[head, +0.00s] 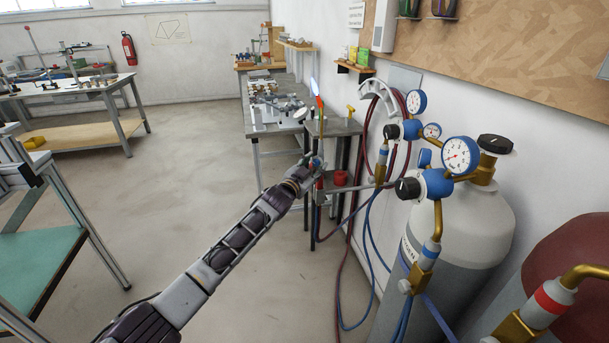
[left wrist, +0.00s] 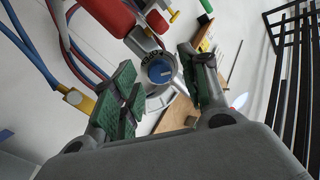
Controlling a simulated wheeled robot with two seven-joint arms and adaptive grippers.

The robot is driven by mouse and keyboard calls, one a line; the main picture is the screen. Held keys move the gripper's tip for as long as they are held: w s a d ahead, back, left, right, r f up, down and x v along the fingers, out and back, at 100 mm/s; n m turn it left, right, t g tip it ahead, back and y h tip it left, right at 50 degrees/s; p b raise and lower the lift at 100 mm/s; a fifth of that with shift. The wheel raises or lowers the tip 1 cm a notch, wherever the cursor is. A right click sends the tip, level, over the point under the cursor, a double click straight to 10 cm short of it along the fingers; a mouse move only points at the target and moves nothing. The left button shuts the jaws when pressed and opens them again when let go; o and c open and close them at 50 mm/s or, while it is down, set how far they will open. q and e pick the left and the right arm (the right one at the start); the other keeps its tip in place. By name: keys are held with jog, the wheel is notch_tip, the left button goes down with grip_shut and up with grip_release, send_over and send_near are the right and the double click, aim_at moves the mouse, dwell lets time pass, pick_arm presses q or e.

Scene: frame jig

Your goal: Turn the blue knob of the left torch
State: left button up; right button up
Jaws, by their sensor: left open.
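In the head view my left gripper (head: 314,164) is at the end of my outstretched arm, beside the small torch stand. In the left wrist view its green-padded fingers (left wrist: 158,72) are spread apart. The blue knob (left wrist: 160,69) shows between and beyond them, its round face towards the camera. I cannot tell whether a finger touches it. The torch body (left wrist: 105,15) is red, with grey metal around the knob. In the head view a torch (head: 320,104) stands upright with a pale blue flame at its tip. The knob is mostly hidden there by my gripper. My right gripper is out of view.
Red and blue hoses (head: 367,215) hang behind the gripper. Blue regulators with gauges (head: 459,155) sit on a grey gas cylinder (head: 460,235) to the right. A workbench (head: 275,128) stands behind.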

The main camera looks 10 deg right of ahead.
pick_arm(q)
jog(key=shift+s+a, duration=0.1)
jog(key=v, duration=1.1)
jog(key=shift+s+a, duration=0.2)
jog(key=shift+s, duration=0.05)
dwell(0.5)
dwell(1.0)
dwell(0.5)
